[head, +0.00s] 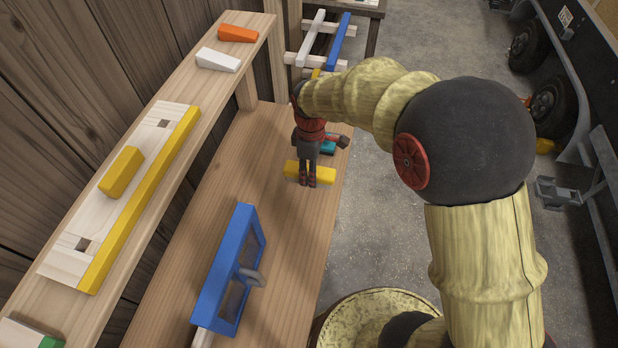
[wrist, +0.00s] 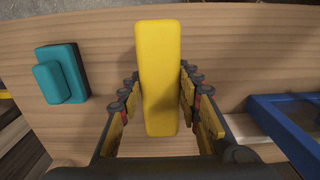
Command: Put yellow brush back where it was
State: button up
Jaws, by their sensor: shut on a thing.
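The yellow brush (head: 326,176) looks like a plain yellow block with rounded edges. It is at the wooden bench (head: 190,290), near the bench's right edge in the head view. My gripper (head: 307,182) points down and is shut on it, one finger on each long side. In the wrist view the brush (wrist: 160,50) lies lengthwise between the fingers of my gripper (wrist: 160,88) and sticks out past them. I cannot tell whether it rests on the bench or hangs just above it.
A teal object (wrist: 62,73) lies beside the brush. A blue frame (head: 212,270) stands nearer on the bench. The raised shelf (head: 172,95) at left holds a white-and-yellow board (head: 75,262) with another yellow block (head: 121,172), and white (head: 218,60) and orange (head: 238,34) wedges.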

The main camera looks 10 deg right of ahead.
jog(key=shift+w+f, duration=0.9)
jog(key=shift+f, duration=0.25)
jog(key=shift+w+a+f+b, duration=0.15)
jog(key=shift+f+b, duration=0.35)
jog(key=shift+f, duration=1.05)
jog(key=shift+f, duration=0.1)
jog(key=o, duration=1.1)
notch_tip(320, 180, up, 12)
jog(key=shift+r+p, duration=0.2)
jog(key=shift+p, duration=0.95)
